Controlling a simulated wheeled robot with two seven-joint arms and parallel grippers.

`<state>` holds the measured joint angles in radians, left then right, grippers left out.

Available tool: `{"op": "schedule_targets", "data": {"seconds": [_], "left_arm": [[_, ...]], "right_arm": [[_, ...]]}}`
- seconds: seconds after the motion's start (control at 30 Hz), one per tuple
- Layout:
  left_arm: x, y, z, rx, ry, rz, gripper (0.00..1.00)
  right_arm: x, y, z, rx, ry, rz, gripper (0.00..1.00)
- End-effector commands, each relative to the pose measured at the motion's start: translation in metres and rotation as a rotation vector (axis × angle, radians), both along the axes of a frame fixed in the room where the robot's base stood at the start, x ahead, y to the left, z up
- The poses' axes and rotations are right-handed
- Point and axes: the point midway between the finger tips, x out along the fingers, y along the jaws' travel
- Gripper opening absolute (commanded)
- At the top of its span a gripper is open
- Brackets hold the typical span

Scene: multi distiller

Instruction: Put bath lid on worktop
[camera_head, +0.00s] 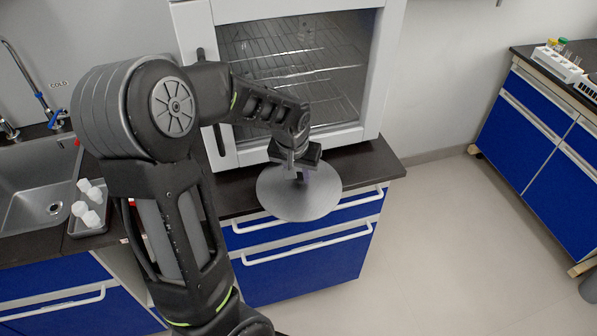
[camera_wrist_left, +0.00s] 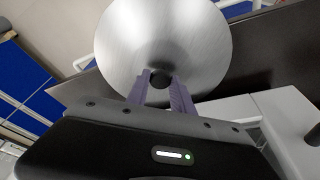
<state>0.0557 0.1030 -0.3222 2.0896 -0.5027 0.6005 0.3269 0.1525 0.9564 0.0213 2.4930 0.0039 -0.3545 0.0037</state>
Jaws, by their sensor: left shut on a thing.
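The bath lid (camera_head: 297,201) is a round, grey metal disc with a dark knob at its centre. My left gripper (camera_head: 304,172) is shut on that knob and holds the lid over the front edge of the worktop (camera_head: 372,166). In the left wrist view the lid (camera_wrist_left: 165,35) fills the top middle, and the fingers of my left gripper (camera_wrist_left: 160,88) close on the black knob. I cannot tell how high the lid is above the worktop. My right gripper is not in view.
A glass-fronted oven-like cabinet (camera_head: 392,60) stands on the worktop behind the lid. A sink (camera_head: 35,180) and a small tray with white containers (camera_head: 88,210) are at left. Blue drawers (camera_head: 305,262) lie below. Another bench with a tube rack (camera_head: 557,64) stands far right.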

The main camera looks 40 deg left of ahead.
Motion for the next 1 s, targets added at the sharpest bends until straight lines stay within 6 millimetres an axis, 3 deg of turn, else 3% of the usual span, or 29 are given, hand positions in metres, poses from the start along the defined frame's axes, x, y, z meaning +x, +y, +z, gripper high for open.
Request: {"op": "schedule_targets", "data": {"seconds": [0.27,0.67,0.87,1.0], "left_arm": [[0.000,0.000,0.000,0.000,0.000,0.000,0.49],[0.000,0.000,0.005,0.000,-0.001,0.000,0.50],[-0.007,-0.003,0.032,0.000,-0.006,0.001,0.50],[-0.014,-0.006,0.061,0.001,-0.007,0.000,0.50]], "right_arm": [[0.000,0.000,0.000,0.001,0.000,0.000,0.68],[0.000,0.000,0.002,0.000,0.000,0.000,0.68],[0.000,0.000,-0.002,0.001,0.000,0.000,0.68],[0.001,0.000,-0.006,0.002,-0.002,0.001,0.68]]}}
